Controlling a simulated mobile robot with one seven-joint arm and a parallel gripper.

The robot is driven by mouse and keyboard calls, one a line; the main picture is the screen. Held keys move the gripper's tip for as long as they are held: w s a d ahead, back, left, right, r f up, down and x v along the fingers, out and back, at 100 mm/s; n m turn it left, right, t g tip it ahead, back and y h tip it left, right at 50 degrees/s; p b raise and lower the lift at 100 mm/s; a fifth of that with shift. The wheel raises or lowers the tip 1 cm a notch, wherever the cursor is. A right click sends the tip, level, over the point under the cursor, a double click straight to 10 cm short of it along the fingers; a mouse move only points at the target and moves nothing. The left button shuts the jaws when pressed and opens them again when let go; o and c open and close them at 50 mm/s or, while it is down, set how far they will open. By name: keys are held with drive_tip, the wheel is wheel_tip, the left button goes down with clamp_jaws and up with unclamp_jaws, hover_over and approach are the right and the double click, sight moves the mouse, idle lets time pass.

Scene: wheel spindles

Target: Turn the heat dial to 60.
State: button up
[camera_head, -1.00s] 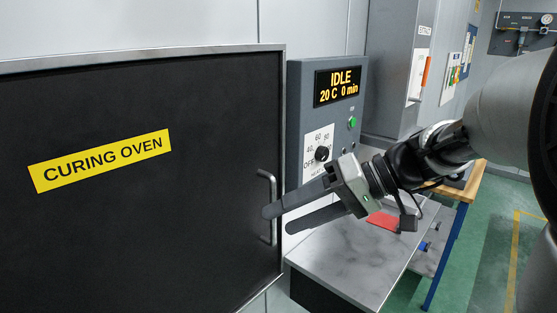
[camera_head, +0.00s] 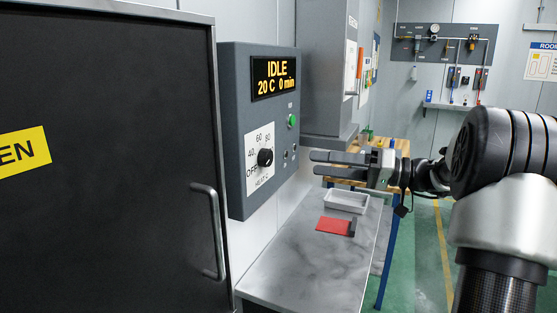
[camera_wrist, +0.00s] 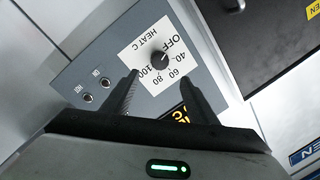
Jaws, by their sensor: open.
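The heat dial (camera_head: 265,157) is a black round knob on a white scale plate marked OFF, 40, 60, 80 on the grey control panel (camera_head: 236,110). In the wrist view the dial (camera_wrist: 160,57) lies just beyond and between my fingertips, with 100 also readable; its pointer is too small to read surely. The display (camera_head: 273,77) reads IDLE, 20 C, 0 min. My gripper (camera_head: 314,163) is open and empty, its fingers pointing left towards the panel, to the right of the dial. In the wrist view my gripper (camera_wrist: 161,73) shows both fingers apart, not touching the dial.
The black oven door (camera_head: 110,200) is closed, with a handle (camera_head: 210,230). Below my gripper, a bench (camera_head: 300,260) holds a grey tray (camera_head: 346,201) and a red item (camera_head: 333,226). A grey cabinet (camera_head: 327,70) stands behind.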

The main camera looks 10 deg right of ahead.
sight(270, 158)
drive_tip(key=x, duration=1.1)
drive_tip(key=shift+w+a+p, duration=0.15)
drive_tip(key=shift+a+p, duration=0.1)
drive_tip(key=shift+p, duration=0.1)
drive_tip(key=c, duration=1.1)
drive_tip(key=shift+o, duration=0.2)
